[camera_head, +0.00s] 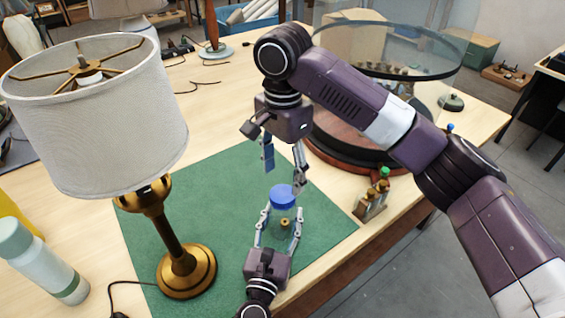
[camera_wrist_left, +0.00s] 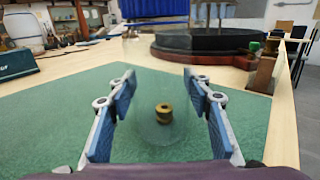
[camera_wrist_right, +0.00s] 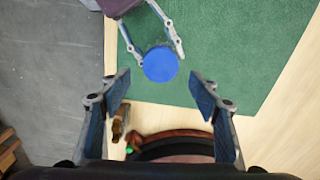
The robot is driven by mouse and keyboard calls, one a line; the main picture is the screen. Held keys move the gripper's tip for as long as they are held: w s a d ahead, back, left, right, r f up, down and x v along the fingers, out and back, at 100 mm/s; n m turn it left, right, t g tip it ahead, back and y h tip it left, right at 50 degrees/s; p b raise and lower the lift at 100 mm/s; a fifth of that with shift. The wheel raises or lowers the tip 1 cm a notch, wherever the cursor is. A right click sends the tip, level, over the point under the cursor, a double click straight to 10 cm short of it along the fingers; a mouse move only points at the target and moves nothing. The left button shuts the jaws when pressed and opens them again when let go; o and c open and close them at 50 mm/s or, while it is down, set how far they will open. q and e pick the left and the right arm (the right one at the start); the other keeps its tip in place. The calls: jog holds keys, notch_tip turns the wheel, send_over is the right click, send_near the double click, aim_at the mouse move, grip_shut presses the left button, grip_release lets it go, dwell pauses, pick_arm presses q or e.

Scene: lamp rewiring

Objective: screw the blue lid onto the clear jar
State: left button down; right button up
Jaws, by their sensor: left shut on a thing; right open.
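The clear jar (camera_head: 284,222) stands on the green mat, with a small brass piece (camera_wrist_left: 163,113) visible through its wall. The round blue lid (camera_head: 283,196) sits at the jar's top; I cannot tell whether its threads are engaged. My left gripper (camera_head: 280,216) is shut on the jar from the near side, one finger on each side. The lid's ridged side shows at the top of the left wrist view (camera_wrist_left: 155,9). My right gripper (camera_head: 284,178) is open above the lid. In the right wrist view the lid (camera_wrist_right: 160,64) lies just beyond the fingertips, roughly centred and untouched.
A lamp (camera_head: 172,230) with a grey shade stands left on the green mat (camera_head: 225,185). A small bottle rack (camera_head: 370,205) stands right of the jar near the table edge. A glass-covered round display (camera_head: 350,140) is behind. A pale bottle (camera_head: 42,262) is at lower left.

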pick_arm(q)
jog(key=shift+f, duration=0.1)
pick_arm(e)
jog(key=n, duration=0.4)
jog(key=shift+r, duration=0.15)
jog(key=n, duration=0.5)
jog(key=shift+r+n, duration=0.2)
jog(key=shift+n, duration=0.1)
jog(key=n, duration=0.3)
jog(key=shift+r+n, duration=0.1)
jog(key=shift+n, duration=0.3)
jog(key=n, duration=0.3)
jog(key=shift+r+n, duration=0.15)
jog(key=shift+n, duration=0.25)
jog(key=n, duration=0.3)
jog(key=shift+r+n, duration=0.1)
jog(key=shift+n, duration=0.2)
jog(key=n, duration=0.5)
jog(key=shift+r, duration=0.2)
jog(key=n, duration=0.4)
jog(key=shift+r, duration=0.15)
jog(key=n, duration=0.4)
jog(key=shift+r+n, duration=0.1)
jog(key=shift+n, duration=0.3)
